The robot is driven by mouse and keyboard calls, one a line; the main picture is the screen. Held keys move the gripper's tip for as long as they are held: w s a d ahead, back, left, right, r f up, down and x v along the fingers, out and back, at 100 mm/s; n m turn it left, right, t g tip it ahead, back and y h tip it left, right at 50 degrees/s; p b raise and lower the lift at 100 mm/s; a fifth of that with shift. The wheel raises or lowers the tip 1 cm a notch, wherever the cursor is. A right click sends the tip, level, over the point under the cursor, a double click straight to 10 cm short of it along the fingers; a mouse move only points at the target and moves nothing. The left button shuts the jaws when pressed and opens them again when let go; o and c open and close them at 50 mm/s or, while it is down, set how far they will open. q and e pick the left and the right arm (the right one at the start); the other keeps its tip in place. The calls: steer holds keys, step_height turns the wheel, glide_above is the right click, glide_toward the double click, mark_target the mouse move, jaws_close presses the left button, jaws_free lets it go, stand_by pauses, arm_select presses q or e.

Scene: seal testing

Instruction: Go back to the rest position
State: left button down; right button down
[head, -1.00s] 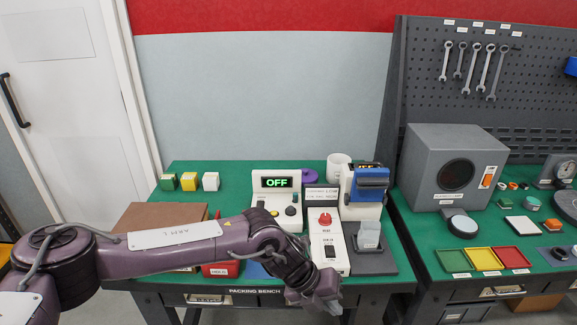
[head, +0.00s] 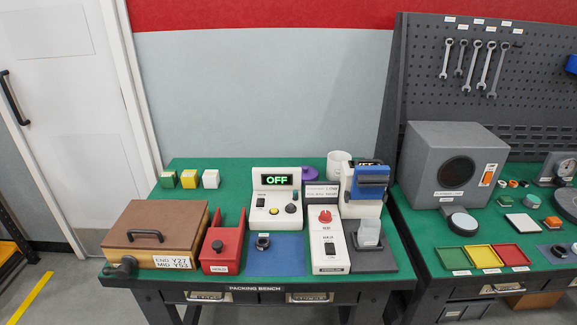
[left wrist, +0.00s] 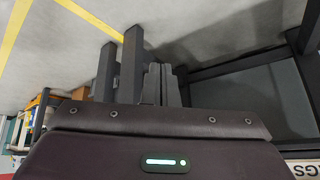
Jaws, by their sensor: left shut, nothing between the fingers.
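My left gripper (left wrist: 161,82) shows in the left wrist view with its two grey fingers together and nothing between them. It points over the grey floor (left wrist: 210,35), apart from the things on the bench. No arm of mine stretches across the packing bench (head: 230,180) in the head view. My right gripper is in neither current view.
The bench holds a brown box (head: 150,222), a red bin (head: 222,243), a tester reading OFF (head: 277,205), a white switch unit (head: 325,245) and a blue-topped device (head: 368,185). A second bench with a grey speaker-like box (head: 440,150) stands right. Floor shows at left.

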arm_select(q)
steer(key=s+a+f+n+g+y, duration=0.1)
steer(key=s+a+f+n, duration=0.1)
steer(key=s, duration=0.7)
steer(key=s+a+f+n+g+y, duration=0.1)
steer(key=s+a+f, duration=0.3)
steer(key=s, duration=0.6)
steer(key=s+a+f+n+g+y, duration=0.1)
steer(key=s+a+f+n+g, duration=0.1)
steer(key=s+a, duration=0.4)
steer(key=s+f, duration=0.1)
steer(key=s, duration=0.2)
steer(key=shift+s+a+f+n+g+y, duration=0.25)
steer(key=shift+s+f+n+g+y, duration=0.05)
steer(key=shift+s+n+y, duration=0.1)
